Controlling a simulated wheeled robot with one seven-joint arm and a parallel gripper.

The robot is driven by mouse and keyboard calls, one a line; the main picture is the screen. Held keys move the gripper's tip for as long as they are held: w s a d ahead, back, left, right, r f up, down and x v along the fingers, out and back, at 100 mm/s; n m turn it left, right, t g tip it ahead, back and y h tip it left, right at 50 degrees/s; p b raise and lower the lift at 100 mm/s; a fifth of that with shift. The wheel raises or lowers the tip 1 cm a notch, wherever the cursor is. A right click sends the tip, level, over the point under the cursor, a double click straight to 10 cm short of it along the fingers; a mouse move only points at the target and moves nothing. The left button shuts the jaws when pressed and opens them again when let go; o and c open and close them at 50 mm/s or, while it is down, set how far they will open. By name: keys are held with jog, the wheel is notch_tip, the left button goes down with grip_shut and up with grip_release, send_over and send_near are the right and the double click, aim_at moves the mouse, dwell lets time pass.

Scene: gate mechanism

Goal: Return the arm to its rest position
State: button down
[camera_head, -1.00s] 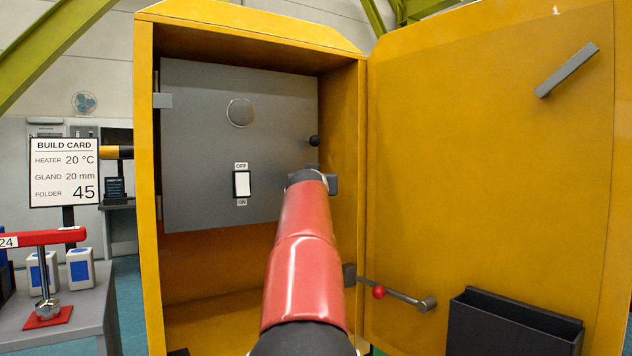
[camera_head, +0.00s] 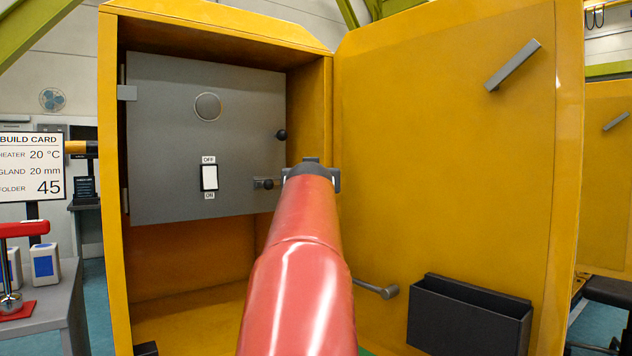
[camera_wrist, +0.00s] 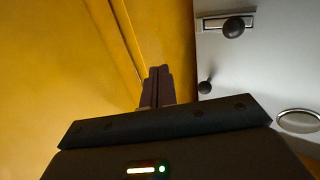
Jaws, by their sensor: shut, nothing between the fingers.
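My red arm (camera_head: 298,270) reaches forward from the bottom of the head view toward the open yellow cabinet (camera_head: 112,200). Its dark wrist end (camera_head: 311,168) shows near the cabinet's right inner side. The arm hides most of my gripper there. In the wrist view my gripper (camera_wrist: 158,84) is shut and empty, with its fingers together. It points along the yellow wall, left of the grey panel (camera_wrist: 265,75). Whether the fingers touch the wall I cannot tell.
The grey inner panel (camera_head: 160,120) carries a white switch (camera_head: 209,177) and a dark knob (camera_head: 281,134). The yellow door (camera_head: 440,180) stands open at right, with a black bin (camera_head: 468,313) and a handle rod (camera_head: 376,289). A bench (camera_head: 52,310) stands at left.

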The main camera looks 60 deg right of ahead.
jog(key=shift+s+a+f, duration=0.1)
jog(key=shift+s+a, duration=0.15)
jog(key=shift+s, duration=0.4)
jog(key=w+a+f+n+y, duration=0.25)
jog(key=a+f, duration=0.35)
jog(key=a, duration=0.3)
jog(key=w+a+f+n+y, duration=0.1)
jog(key=w+a+f+y, duration=0.1)
jog(key=a+f+y, duration=0.5)
jog(key=w+a+f+n, duration=0.2)
jog(key=a+f, duration=0.3)
jog(key=a, duration=0.6)
jog(key=s+a+f+n+g+y, duration=0.2)
jog(key=s+a+f, duration=0.6)
jog(key=a+f, duration=0.2)
jog(key=s+a+f+n+g+y, duration=0.2)
jog(key=s+a+f+n+y, duration=0.1)
jog(key=s+a+f, duration=0.4)
jog(key=a+f, duration=0.3)
jog(key=f, duration=0.2)
jog(key=shift+s+a+n, duration=0.3)
jog(key=shift+s+n, duration=0.05)
jog(key=shift+s, duration=0.05)
jog(key=shift+d+r+y, duration=0.1)
jog(key=shift+y, duration=0.15)
